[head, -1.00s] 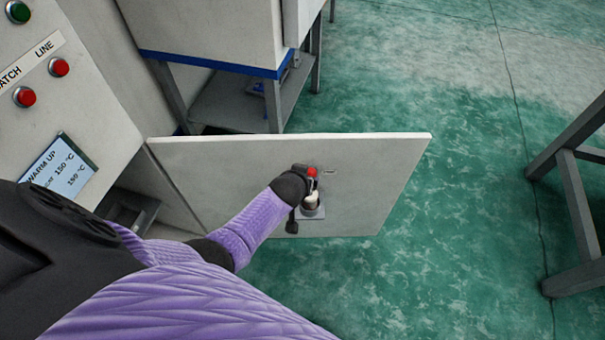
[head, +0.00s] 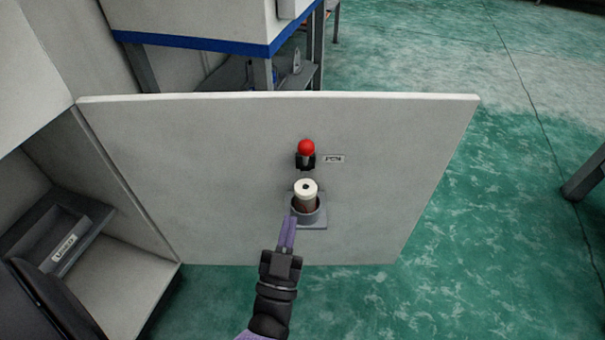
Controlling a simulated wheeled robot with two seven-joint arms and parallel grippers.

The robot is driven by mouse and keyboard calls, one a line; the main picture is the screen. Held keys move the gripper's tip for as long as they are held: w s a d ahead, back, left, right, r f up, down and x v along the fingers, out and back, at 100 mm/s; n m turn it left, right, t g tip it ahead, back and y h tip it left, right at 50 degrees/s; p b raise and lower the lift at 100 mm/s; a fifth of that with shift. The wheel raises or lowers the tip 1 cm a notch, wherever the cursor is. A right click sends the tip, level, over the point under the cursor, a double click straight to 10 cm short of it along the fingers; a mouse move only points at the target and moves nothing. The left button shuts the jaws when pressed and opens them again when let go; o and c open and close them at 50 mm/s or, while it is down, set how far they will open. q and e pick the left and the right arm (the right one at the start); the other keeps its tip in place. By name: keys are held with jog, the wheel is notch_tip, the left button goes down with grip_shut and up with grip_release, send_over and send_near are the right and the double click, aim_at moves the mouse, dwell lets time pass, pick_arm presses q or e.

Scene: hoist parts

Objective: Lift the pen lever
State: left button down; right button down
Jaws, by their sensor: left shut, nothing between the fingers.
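The pen lever (head: 306,149) has a red ball knob on a short dark base and is mounted on an upright white panel (head: 200,170). A small label (head: 333,159) is beside it on the right. Below it, a white cylinder (head: 306,190) stands in a grey round holder (head: 310,217) on the same panel. My left gripper (head: 287,222) is shut and empty, its purple fingers pointing up just left of the holder and below the lever. I cannot tell whether the fingertips touch the holder. My right gripper is not in view.
An open compartment with a dark grey labelled tray (head: 60,235) is at the left. A blue-edged cabinet (head: 200,42) stands behind the panel. A dark table leg (head: 583,175) is at the right edge. Green floor (head: 500,240) right of the panel is clear.

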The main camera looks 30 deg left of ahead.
pick_arm(q)
jog(key=b+x, duration=0.1)
jog(key=x, duration=0.9)
jog(key=shift+w+r, duration=0.2)
jog(key=shift+w, duration=0.15)
